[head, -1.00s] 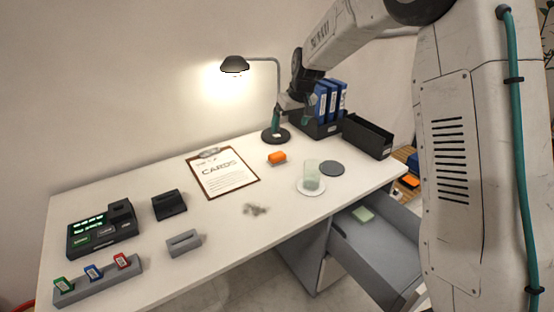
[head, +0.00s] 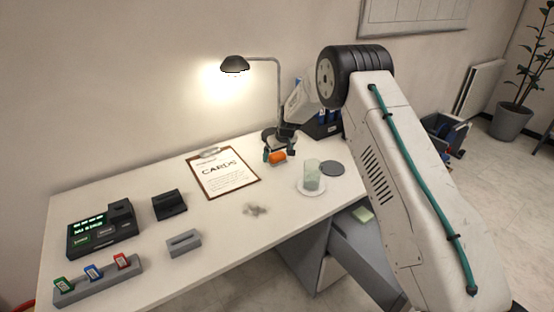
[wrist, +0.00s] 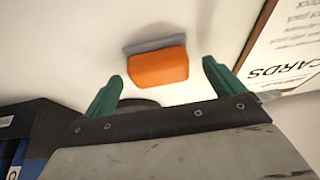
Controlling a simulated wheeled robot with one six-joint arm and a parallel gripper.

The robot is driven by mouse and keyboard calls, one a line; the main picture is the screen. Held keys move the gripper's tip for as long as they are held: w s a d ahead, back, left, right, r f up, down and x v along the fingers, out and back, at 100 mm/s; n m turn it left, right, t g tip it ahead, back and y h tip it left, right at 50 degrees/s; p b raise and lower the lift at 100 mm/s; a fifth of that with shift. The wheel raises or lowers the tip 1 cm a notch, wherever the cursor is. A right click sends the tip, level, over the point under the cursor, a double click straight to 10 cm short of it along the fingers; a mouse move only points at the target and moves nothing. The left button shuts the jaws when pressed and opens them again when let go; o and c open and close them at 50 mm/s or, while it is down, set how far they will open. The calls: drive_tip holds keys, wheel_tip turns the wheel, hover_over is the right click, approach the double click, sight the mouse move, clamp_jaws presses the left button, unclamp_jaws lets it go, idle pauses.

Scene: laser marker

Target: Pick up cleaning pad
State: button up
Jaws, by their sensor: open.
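The cleaning pad (head: 277,157) is an orange block with a grey layer along one side, lying on the white desk to the right of the clipboard. In the wrist view the pad (wrist: 158,69) lies just beyond the gap between my two green fingers. My gripper (head: 280,154) is open and empty, with its fingers at either side of the pad in the head view. In the wrist view my gripper (wrist: 163,84) has its fingertips spread wider than the pad. I cannot tell how high the tips are above the desk.
The lamp (head: 235,64) has its round base close behind my gripper. The clipboard (head: 224,172) lies left. An open drawer (head: 350,240) juts out in front.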

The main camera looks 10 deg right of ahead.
sight(277, 154)
drive_tip(key=shift+w+a+f, duration=0.1)
drive_tip(key=shift+w+f, duration=0.15)
drive_tip(key=shift+f, duration=0.4)
drive_tip(key=c, duration=1.1)
drive_tip(key=shift+o, duration=0.2)
drive_tip(key=shift+r, duration=0.1)
wheel_tip(277, 154, up, 10)
drive_tip(key=shift+f, duration=0.1)
